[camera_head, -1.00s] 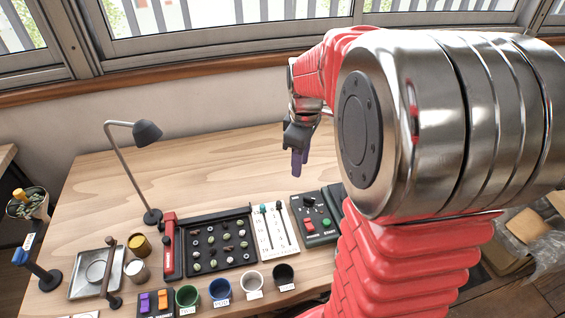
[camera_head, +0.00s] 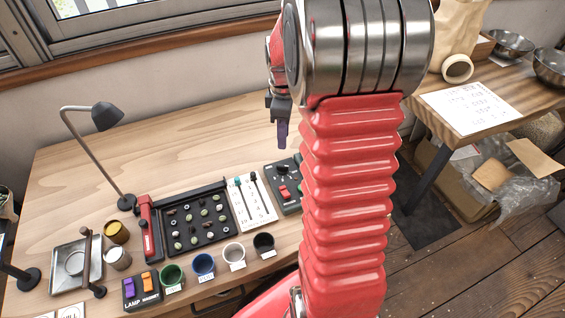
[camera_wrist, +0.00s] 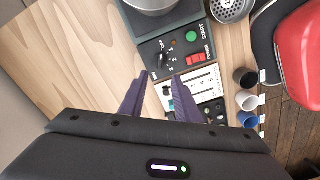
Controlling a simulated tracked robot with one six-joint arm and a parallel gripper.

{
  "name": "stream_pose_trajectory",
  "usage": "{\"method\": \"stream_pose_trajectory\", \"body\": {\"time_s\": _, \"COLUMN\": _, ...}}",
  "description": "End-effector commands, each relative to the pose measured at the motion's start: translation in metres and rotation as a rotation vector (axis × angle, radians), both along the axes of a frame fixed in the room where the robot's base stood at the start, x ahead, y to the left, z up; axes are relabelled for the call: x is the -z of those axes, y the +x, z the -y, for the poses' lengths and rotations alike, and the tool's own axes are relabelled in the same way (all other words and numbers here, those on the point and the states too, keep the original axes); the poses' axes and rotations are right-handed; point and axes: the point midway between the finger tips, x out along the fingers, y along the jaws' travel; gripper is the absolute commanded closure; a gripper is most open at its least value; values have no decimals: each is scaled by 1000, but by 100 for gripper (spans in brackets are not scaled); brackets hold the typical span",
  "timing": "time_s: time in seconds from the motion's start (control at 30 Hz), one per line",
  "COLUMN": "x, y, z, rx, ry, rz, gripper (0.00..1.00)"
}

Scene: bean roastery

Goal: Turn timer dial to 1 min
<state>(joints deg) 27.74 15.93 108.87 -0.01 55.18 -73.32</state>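The dark control panel (camera_head: 288,195) stands on the table, partly hidden behind my arm in the head view. It also shows in the wrist view (camera_wrist: 148,54), with a green START button (camera_wrist: 191,36) and a red power switch (camera_wrist: 195,58). The black timer dial (camera_wrist: 171,60) sits on this panel beside small white marks. Its exact pointer setting is too small to read. My gripper (camera_wrist: 159,78) has two purple fingers, spread apart with nothing between them. The fingertips appear just short of the dial in the picture. In the head view my gripper (camera_head: 282,135) hangs above the table, clear of the panel.
A white slider board (camera_head: 250,205) and a black bean tray (camera_head: 198,222) lie left of the panel. Several cups, one of them blue (camera_head: 203,264), line the front edge. A lamp (camera_head: 107,116) stands at the left. The back of the table is bare.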

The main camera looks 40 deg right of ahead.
Motion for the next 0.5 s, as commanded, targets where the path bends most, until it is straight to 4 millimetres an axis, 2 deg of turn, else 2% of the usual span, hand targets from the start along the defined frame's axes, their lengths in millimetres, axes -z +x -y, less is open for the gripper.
{"method": "stream_pose_trajectory", "body": {"time_s": 0.5, "x": 78, "y": -1, "z": -1, "rx": 1, "ry": 3, "rz": -4, "gripper": 70}}
